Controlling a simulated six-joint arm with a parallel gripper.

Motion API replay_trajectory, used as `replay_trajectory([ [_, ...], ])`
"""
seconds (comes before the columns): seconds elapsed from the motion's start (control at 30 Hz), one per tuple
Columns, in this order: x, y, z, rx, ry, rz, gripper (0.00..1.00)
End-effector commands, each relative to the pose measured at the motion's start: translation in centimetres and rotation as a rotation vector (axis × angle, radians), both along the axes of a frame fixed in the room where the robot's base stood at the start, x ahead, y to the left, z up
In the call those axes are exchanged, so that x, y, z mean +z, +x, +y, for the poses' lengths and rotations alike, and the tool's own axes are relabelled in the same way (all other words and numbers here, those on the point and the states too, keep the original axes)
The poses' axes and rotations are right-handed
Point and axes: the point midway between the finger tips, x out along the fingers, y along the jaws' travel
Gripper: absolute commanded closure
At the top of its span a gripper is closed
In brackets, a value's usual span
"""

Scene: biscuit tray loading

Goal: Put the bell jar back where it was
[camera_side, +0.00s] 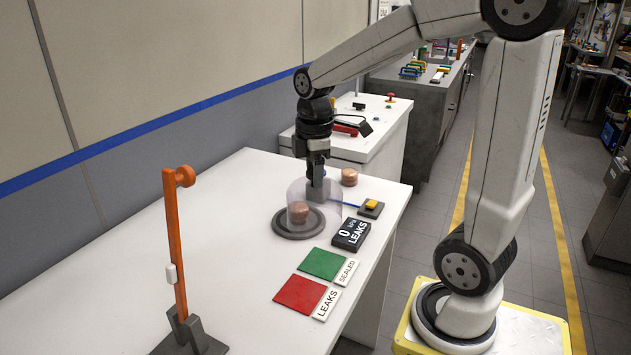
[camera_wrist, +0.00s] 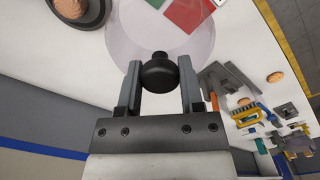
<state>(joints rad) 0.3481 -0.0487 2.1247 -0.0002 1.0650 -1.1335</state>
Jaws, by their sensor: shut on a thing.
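The clear bell jar (camera_side: 328,203) is upright and hangs from my gripper (camera_side: 316,191) over the white table. In the wrist view my gripper (camera_wrist: 159,70) is shut on the jar's black knob (camera_wrist: 158,76), with a finger on each side. The clear dome (camera_wrist: 135,38) spreads out beyond the knob. The dark round base (camera_side: 284,228) carries a pinkish-brown biscuit (camera_side: 298,213). In the side view the jar overlaps the base and biscuit. The height of the jar's rim is hard to tell.
A green pad (camera_side: 323,264) and a red pad (camera_side: 300,295) lie nearer the front, beside a dark display (camera_side: 350,235) reading 0 kPa LEAKS. A yellow-topped block (camera_side: 371,207) and another biscuit (camera_side: 349,177) are close by. An orange stand (camera_side: 175,245) rises at left.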

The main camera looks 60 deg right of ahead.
Motion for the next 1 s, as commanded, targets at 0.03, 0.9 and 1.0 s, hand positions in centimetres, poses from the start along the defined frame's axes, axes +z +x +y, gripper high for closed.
replay_trajectory([
  [0.03,0.0,0.0,1.1,0.006,0.0,-0.001,1.0],
  [0.9,-1.4,1.6,4.1,-0.001,0.0,0.001,1.0],
  [1.0,-1.9,2.8,3.9,-0.001,0.0,0.001,1.0],
])
